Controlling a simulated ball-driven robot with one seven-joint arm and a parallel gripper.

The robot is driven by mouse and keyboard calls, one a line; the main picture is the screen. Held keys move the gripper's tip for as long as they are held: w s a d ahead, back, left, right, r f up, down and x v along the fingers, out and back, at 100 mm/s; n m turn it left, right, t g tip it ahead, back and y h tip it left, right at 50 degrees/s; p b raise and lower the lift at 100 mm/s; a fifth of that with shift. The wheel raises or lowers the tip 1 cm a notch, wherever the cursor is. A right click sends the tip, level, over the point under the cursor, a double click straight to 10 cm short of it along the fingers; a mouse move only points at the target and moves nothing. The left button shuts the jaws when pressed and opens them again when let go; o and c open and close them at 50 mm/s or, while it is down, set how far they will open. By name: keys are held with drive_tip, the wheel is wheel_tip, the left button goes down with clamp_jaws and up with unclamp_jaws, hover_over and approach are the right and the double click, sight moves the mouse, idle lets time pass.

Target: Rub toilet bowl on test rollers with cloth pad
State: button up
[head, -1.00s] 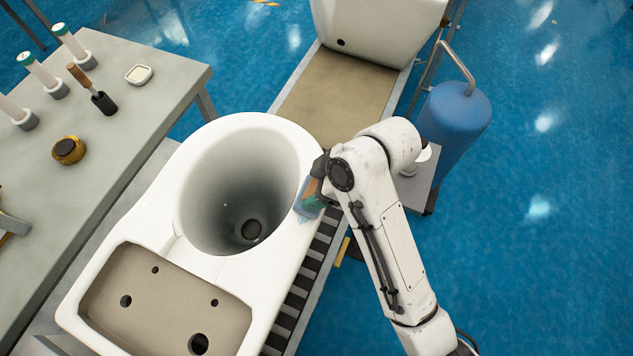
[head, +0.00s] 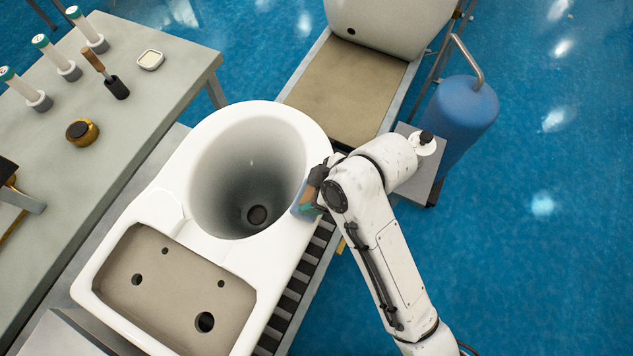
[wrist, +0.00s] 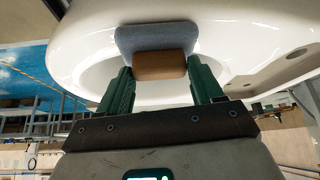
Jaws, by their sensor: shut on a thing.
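The white toilet bowl (head: 165,212) lies on the dark test rollers (head: 300,276), with its wide round opening facing up. My gripper (wrist: 160,85) has its green fingers on either side of the brown grip of the cloth pad (wrist: 156,38). The pad is blue-grey and lies against the white rim in the wrist view. In the head view the gripper and pad (head: 304,200) are at the right side of the bowl's rim, partly hidden by my wrist and arm.
A grey workbench (head: 150,105) at left carries several capped tubes, a brush (head: 97,62) and a round brass item (head: 82,131). Another toilet (head: 390,22) stands on the belt (head: 345,90) behind. A blue tank (head: 455,115) and small stand (head: 412,185) are at right.

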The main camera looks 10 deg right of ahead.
drive_tip(key=shift+s+a+p, duration=0.3)
drive_tip(key=shift+s+a, duration=0.2)
drive_tip(key=shift+s, duration=0.3)
drive_tip(key=shift+s+a+p, duration=0.25)
drive_tip(key=shift+s+a, duration=0.2)
drive_tip(key=shift+s, duration=0.3)
drive_tip(key=shift+w, duration=0.15)
drive_tip(key=shift+w+d+r, duration=0.15)
drive_tip(key=shift+w+d, duration=0.35)
drive_tip(key=shift+w, duration=0.25)
drive_tip(key=shift+w+d+r, duration=0.1)
drive_tip(key=shift+w+d, duration=0.4)
drive_tip(key=shift+w, duration=0.25)
drive_tip(key=shift+w+d+f, duration=0.1)
drive_tip(key=shift+w+d, duration=0.45)
drive_tip(key=shift+w, duration=0.25)
drive_tip(key=shift+w+d+f, duration=0.1)
drive_tip(key=shift+w+d, duration=0.4)
drive_tip(key=shift+w, duration=0.25)
drive_tip(key=shift+r, duration=0.1)
drive_tip(key=shift+r, duration=2.95)
drive_tip(key=shift+r, duration=0.15)
